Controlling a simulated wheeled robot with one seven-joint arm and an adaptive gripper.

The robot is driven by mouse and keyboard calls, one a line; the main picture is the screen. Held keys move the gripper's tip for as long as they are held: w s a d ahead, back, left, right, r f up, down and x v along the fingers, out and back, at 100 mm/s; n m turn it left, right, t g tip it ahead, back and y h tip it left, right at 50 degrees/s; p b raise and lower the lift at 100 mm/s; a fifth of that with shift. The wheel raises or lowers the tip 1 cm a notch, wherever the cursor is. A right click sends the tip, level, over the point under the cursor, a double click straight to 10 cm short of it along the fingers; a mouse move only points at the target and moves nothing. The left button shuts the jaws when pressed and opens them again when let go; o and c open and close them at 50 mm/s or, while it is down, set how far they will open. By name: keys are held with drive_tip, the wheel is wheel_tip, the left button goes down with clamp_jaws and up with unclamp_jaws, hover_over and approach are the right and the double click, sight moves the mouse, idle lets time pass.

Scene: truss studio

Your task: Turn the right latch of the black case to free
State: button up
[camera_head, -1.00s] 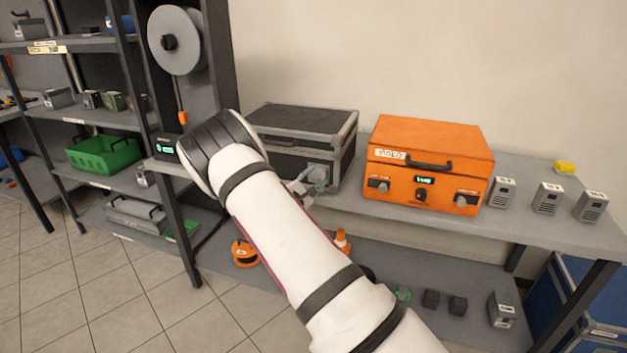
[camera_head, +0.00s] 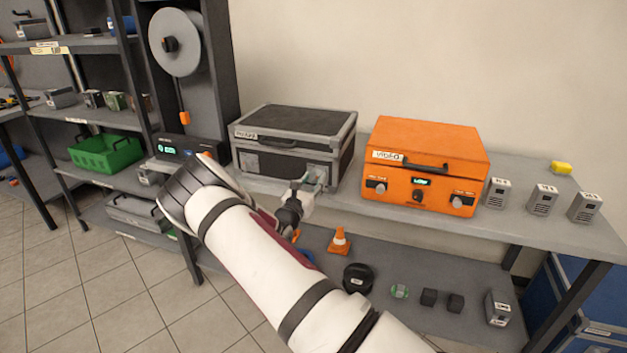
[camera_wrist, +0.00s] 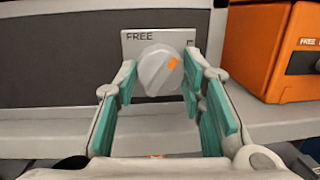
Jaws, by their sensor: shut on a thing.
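The black case (camera_head: 262,163) with grey edges stands on the bench top, lid closed. Its right latch is a round grey knob (camera_wrist: 158,72) with an orange mark toward its upper right. It sits on a pale plate (camera_wrist: 139,37) reading "FREE" at the upper left; lettering on the right is partly hidden by a finger. My gripper (camera_head: 318,181) is at the case's lower right front. In the wrist view, its green-padded fingers (camera_wrist: 159,82) stand on both sides of the knob, shut on it. The head view does not show the knob clearly.
An orange case (camera_head: 425,145) stands close to the right, with several grey boxes (camera_head: 541,200) beyond it. A shelf rack (camera_head: 192,250) is close to my arm on the left. A cone (camera_head: 340,243) and small items lie on the lower shelf.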

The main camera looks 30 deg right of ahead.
drive_tip(key=n+p, duration=0.1)
drive_tip(key=n, duration=0.3)
drive_tip(key=n+t, duration=0.1)
drive_tip(key=n, duration=0.2)
drive_tip(key=shift+s+n+y+p, duration=0.1)
drive_tip(key=shift+n+y+p, duration=0.2)
drive_tip(key=shift+n+p, duration=0.1)
drive_tip(key=shift+f, duration=0.1)
drive_tip(key=o, duration=1.1)
drive_tip(key=shift+o, duration=0.2)
drive_tip(key=v, duration=1.2)
drive_tip(key=shift+d, duration=0.1)
